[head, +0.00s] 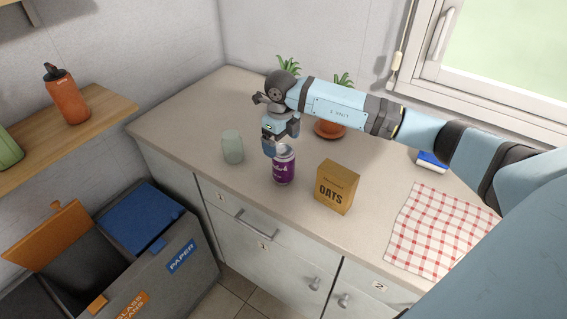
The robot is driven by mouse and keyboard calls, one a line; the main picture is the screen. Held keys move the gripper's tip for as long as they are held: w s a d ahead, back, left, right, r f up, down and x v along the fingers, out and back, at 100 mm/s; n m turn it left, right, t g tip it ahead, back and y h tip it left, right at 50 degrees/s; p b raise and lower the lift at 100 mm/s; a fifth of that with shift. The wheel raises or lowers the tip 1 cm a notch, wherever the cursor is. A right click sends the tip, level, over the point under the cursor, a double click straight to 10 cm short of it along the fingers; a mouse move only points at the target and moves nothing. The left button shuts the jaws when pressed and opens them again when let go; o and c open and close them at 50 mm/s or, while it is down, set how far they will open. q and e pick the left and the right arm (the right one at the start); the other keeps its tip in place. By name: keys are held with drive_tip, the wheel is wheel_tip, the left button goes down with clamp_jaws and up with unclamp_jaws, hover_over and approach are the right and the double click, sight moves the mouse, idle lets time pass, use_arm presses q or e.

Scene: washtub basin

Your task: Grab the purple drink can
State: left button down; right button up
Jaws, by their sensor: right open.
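The purple drink can (284,172) stands upright on the counter (190,110), near its front edge. My right gripper (274,149) comes in from the right and points down at the top of the can. It is open, with its fingers at the can's upper left, overlapping its top in the picture. I cannot tell whether they touch the can. Part of the can's top is hidden by the gripper. My left gripper is not in view.
A pale green cup (232,147) stands left of the can and an oats box (337,187) right of it. Potted plants (330,128) stand behind my right arm. A checked cloth (440,230) lies at right. Recycling bins (150,245) stand below at left.

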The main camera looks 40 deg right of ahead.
sight(282, 149)
drive_tip(key=shift+f, duration=0.5)
drive_tip(key=f, duration=0.1)
drive_tip(key=f+p, duration=0.1)
drive_tip(key=f, duration=0.2)
drive_tip(key=shift+s+a+f, duration=0.1)
drive_tip(key=shift+s, duration=0.15)
drive_tip(key=shift+f+p, duration=0.3)
drive_tip(key=shift+f, duration=0.2)
drive_tip(key=c, duration=1)
